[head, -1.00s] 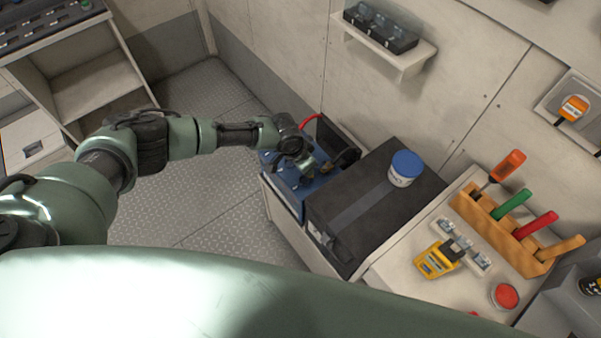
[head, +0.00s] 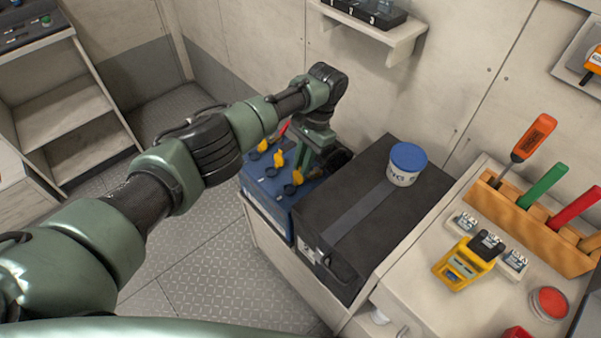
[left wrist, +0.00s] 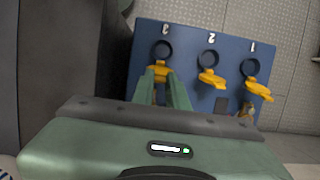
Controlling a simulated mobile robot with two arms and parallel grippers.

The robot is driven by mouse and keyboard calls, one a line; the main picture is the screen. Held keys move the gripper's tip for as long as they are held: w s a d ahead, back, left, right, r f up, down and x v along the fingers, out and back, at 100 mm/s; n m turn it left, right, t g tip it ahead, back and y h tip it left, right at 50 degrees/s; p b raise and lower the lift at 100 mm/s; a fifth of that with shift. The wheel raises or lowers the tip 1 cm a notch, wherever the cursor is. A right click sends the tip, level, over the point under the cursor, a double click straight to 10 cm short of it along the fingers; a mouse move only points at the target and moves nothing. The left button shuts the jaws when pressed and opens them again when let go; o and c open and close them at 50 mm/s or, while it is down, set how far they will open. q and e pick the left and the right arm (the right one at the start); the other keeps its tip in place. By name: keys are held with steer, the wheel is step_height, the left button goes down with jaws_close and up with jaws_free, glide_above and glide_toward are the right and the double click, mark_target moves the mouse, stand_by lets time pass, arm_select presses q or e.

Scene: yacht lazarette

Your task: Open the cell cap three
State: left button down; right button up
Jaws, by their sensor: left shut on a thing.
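The blue battery box (head: 268,205) has three round dark cell openings on top with yellow caps, marked 1, 2 and 3. In the left wrist view the blue top (left wrist: 185,38) shows all three. The yellow cap three (left wrist: 157,72) is beside its uncovered dark opening (left wrist: 162,49). My left gripper (left wrist: 162,85) is shut on cap three; its fingers hide part of it. In the head view cap three (head: 297,177) is below my left gripper (head: 301,168). Cap two (left wrist: 210,79) and cap one (left wrist: 258,90) are tilted up beside their uncovered openings. My right gripper is out of view.
A black case (head: 350,235) stands right beside the battery, with a white tub with blue lid (head: 405,165) on it. A yellow meter (head: 463,264) and a wooden tool rack (head: 525,215) are farther right. A wall shelf (head: 385,38) is above.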

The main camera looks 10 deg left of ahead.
arm_select(q)
steer(key=shift+s+d+f+b, duration=0.15)
steer(key=shift+s+f+b, duration=0.05)
steer(key=shift+f+b, duration=0.35)
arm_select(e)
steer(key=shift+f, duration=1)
arm_select(q)
steer(key=shift+g, duration=0.3)
steer(key=shift+r, duration=0.1)
steer(key=c, duration=1.4)
jaws_free()
steer(key=shift+w, duration=0.15)
steer(key=shift+w, duration=0.1)
